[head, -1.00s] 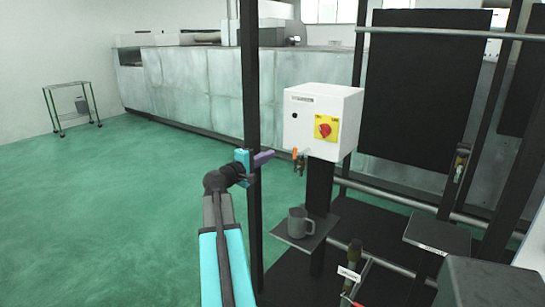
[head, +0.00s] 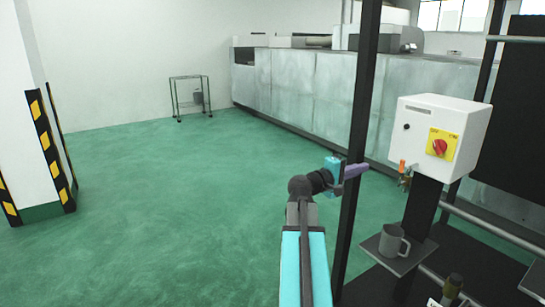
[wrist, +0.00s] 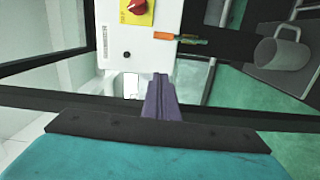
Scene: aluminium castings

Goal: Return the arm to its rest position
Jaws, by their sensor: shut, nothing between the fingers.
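My gripper (head: 355,170) is at the end of my arm, right of the middle in the head view. Its purple fingers are closed together with nothing between them, pointing right. In the head view they overlap the dark upright post (head: 359,130); I cannot tell whether they touch it. In the wrist view the shut fingers (wrist: 160,95) point at the white switch box (wrist: 140,35) with its red knob. In the head view this box (head: 436,135) stands to the right of the gripper.
A grey mug (head: 391,242) sits on a small shelf below the box. Orange-tipped items (head: 403,168) hang at the box's lower left. A striped pillar (head: 52,150) and a wire cart (head: 191,97) stand left. The green floor between is clear.

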